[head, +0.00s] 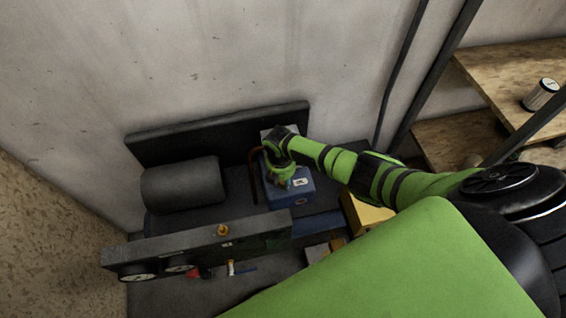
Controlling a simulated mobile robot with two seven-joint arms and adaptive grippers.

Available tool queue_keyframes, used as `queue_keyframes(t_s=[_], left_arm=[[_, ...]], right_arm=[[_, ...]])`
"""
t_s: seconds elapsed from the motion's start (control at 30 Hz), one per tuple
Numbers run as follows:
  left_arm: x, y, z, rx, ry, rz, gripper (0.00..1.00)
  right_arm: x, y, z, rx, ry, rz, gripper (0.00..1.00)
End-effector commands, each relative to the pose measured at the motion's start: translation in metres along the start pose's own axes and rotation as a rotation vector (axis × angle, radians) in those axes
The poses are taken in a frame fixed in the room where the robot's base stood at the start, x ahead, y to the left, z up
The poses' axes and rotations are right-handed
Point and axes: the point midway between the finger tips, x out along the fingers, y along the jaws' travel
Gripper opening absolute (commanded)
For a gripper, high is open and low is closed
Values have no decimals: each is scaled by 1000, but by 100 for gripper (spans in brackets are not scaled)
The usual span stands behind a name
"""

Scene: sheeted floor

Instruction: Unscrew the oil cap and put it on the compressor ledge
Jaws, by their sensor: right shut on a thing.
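My right arm reaches in from the right, and its gripper (284,184) points down at the top of the blue compressor block (290,198). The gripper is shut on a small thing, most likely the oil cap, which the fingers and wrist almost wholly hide. I cannot tell whether the cap is still seated in the block. The compressor's long grey ledge (190,248) runs across in front of the block, with a small orange-yellow fitting (222,230) on it. My left gripper is not in view.
A dark cylindrical tank (182,184) lies left of the block, before a black back panel (150,147). Gauges (138,272) and a red part (192,272) sit at the ledge's front. A yellow box (366,216) stands right. Wooden shelves (500,75) hold a can (541,94).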

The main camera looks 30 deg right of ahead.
Motion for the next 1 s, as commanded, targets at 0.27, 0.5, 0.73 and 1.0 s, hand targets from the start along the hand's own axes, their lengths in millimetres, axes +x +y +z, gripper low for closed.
queue_keyframes(t_s=[0.27,0.5,0.73,1.0], left_arm=[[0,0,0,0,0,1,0],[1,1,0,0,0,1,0],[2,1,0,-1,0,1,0],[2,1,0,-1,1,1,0]], right_arm=[[-2,3,2,-600,-94,67,0],[-3,5,2,-1114,-175,118,0],[-3,6,1,-1385,-216,145,0],[-3,6,1,-1391,-217,146,54]])
